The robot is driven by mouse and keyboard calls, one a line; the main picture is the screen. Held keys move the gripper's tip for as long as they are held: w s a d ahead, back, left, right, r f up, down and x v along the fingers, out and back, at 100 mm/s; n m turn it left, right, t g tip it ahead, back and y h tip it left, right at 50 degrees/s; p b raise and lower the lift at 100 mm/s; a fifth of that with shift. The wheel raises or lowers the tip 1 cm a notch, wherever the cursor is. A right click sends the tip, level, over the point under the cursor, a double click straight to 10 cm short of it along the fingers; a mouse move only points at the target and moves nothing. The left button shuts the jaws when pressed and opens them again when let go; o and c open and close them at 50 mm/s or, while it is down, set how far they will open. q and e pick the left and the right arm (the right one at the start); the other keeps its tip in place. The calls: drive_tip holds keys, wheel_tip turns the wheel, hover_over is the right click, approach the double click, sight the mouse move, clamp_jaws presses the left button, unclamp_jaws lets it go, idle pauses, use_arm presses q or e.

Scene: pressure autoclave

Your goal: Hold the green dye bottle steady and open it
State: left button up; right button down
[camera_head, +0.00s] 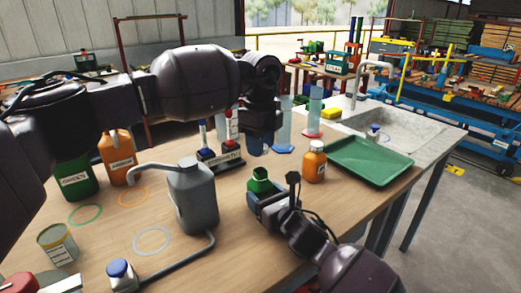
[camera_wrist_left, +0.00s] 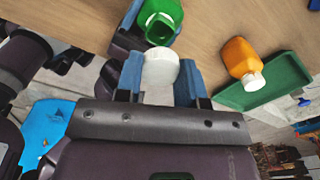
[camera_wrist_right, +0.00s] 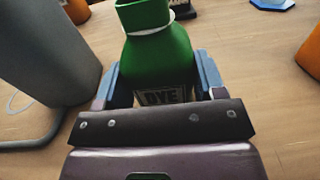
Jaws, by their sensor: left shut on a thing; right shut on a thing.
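In the left wrist view the bottle (camera_wrist_left: 163,14) shows an open, dark mouth. My left gripper (camera_head: 258,146) is shut on the white cap (camera_wrist_left: 160,68), which is apart from the bottle and above it. The cap cannot be made out in the head view.
A grey can (camera_head: 193,197) with a long spout stands left of the bottle. An orange bottle (camera_head: 314,162) and a green tray (camera_head: 370,160) are to the right. A labelled rack (camera_head: 220,160) stands behind. Green and orange jugs are at the left.

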drive_tip(key=shift+c, duration=0.7)
unclamp_jaws()
use_arm(q)
drive_tip(key=shift+t, duration=0.4)
drive_tip(key=r, duration=0.2)
drive_tip(key=r+p, duration=0.1)
drive_tip(key=r, duration=0.1)
drive_tip(key=s+r+p, duration=0.1)
drive_tip(key=r, duration=0.1)
drive_tip(key=shift+r, duration=0.1)
use_arm(e)
drive_tip(key=v, duration=1.1)
use_arm(q)
drive_tip(key=shift+r, duration=0.15)
use_arm(e)
drive_tip(key=shift+s+d, duration=0.25)
drive_tip(key=shift+s, duration=0.25)
